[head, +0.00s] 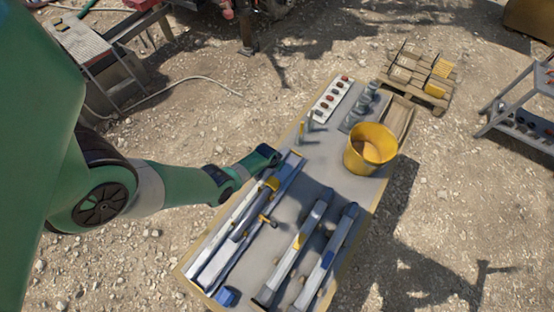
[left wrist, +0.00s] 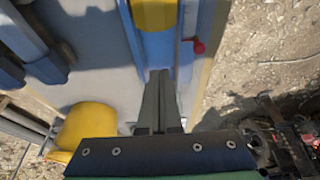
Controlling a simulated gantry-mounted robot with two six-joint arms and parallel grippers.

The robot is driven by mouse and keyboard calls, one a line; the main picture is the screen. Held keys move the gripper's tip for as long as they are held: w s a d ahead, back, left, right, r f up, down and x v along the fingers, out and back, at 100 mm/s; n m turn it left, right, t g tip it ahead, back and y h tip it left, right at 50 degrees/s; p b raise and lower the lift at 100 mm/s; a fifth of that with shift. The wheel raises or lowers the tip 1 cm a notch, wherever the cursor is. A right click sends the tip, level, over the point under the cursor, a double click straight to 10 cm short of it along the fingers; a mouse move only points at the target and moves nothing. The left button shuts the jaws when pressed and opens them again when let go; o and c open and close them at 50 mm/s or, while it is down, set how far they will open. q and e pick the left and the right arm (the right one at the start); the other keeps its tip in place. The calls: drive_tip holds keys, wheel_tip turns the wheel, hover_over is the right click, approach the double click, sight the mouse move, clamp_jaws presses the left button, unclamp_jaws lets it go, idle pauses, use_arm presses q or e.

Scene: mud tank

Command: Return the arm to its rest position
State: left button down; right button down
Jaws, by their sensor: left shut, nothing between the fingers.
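My left arm (head: 185,181) comes in from the left in the head view and ends above the near-left side of the grey worktable (head: 282,193). The left gripper (left wrist: 158,75) shows in the left wrist view with its fingers together and nothing between them. It points toward a long blue-grey channel with a yellow part (left wrist: 154,14) in it. I cannot tell how high the fingers are above it. In the head view the fingertips are hard to make out. My right gripper is in neither view.
Long racks with tools (head: 303,241) lie on the table's near half. A yellow bucket (head: 366,158), grey cylinders (head: 359,107) and a white strip with red pieces (head: 331,99) stand at its far end. Gravel surrounds the table; a pallet (head: 411,82) lies behind, a metal shelf (head: 517,110) right.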

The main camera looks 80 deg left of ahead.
use_arm(q)
drive_tip(key=shift+p+v, duration=0.35)
drive_tip(key=shift+v, duration=1.1)
